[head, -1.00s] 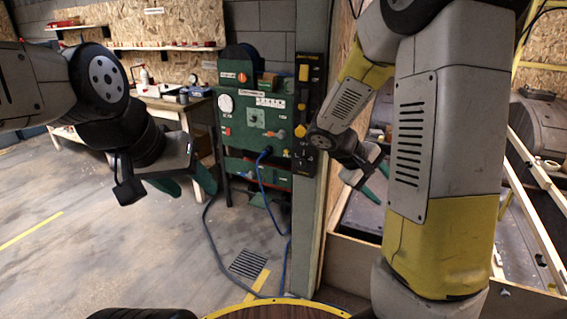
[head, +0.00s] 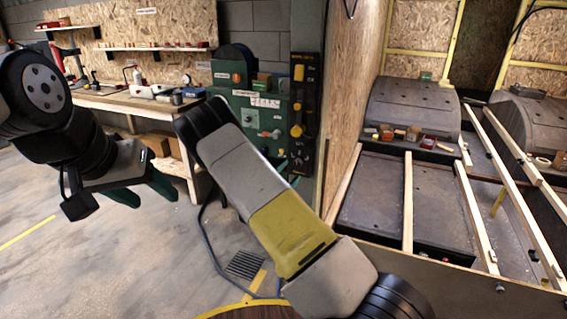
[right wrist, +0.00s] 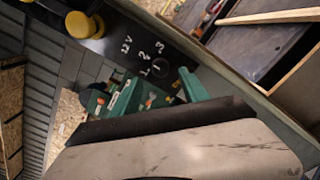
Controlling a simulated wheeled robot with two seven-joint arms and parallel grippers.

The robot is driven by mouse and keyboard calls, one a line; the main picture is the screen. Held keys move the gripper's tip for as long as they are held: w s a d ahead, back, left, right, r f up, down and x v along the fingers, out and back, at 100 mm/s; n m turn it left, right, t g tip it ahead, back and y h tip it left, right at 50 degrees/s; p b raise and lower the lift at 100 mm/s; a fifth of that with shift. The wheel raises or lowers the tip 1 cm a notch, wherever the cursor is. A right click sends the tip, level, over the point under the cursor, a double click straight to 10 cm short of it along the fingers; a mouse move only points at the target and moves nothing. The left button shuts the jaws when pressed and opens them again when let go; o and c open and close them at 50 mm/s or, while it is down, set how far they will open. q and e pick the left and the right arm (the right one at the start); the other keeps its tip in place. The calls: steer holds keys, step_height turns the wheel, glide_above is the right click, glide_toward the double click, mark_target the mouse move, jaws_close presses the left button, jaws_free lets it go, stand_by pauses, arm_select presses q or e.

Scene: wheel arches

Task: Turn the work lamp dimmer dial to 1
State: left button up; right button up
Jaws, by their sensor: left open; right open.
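A tall black panel (head: 305,115) with yellow controls stands right of the green cabinet. My left gripper (head: 144,193) is open and empty at the left, away from the panel.
The green cabinet (head: 265,115) stands left of the panel, partly behind my right arm. A workbench (head: 130,103) is at the back left. Wooden rails (head: 408,200) and grey wheel arches (head: 412,105) are at the right. The floor at left is clear.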

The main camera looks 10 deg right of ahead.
mark_target(297, 165)
steer(key=x, duration=0.6)
steer(key=shift+s, duration=0.1)
jaws_close()
